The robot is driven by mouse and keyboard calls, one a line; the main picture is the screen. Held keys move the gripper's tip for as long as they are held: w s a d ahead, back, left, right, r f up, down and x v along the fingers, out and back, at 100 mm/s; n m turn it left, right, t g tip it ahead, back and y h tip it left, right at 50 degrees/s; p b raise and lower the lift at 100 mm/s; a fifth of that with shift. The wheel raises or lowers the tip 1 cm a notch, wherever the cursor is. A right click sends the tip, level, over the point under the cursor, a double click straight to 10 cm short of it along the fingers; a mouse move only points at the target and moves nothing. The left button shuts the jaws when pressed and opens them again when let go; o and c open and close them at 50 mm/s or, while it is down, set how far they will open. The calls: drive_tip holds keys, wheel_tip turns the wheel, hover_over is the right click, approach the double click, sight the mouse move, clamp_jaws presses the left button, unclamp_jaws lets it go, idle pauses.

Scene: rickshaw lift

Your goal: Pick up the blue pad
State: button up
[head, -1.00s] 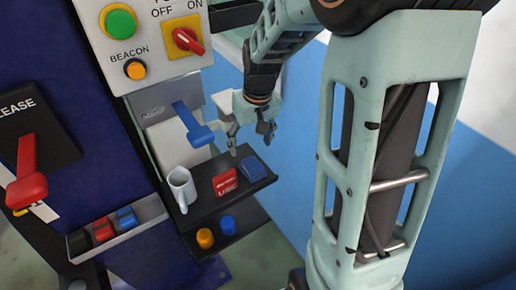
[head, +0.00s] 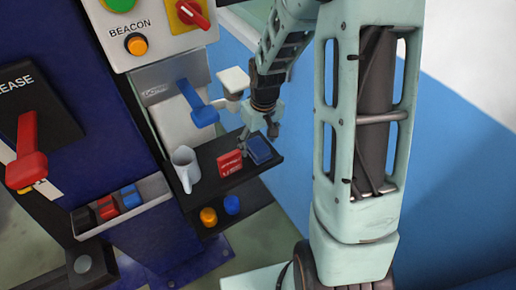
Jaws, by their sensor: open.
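The blue pad (head: 258,150) lies at the right end of a small dark shelf (head: 213,202). My gripper (head: 258,135) points down right at the pad, with its fingers around or just above its far part. The fingers look apart, and I see nothing gripped between them. I cannot tell whether the fingers touch the pad.
A red block (head: 230,163) with white lettering stands just left of the pad. Orange (head: 208,217) and blue (head: 231,204) knobs sit below. A blue lever (head: 203,113) juts out above the shelf.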

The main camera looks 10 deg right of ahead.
drive_tip(key=shift+w+f, duration=0.15)
drive_tip(key=shift+f, duration=0.65)
drive_tip(key=c, duration=1.2)
drive_tip(key=shift+c, duration=0.2)
drive_tip(key=shift+r, duration=0.1)
drive_tip(key=shift+r+p, duration=0.7)
drive_tip(key=shift+r, duration=0.15)
drive_tip(key=s+a+r+p, duration=0.7)
drive_tip(key=s+r, duration=0.4)
drive_tip(key=s, duration=0.1)
drive_tip(key=shift+s, duration=0.15)
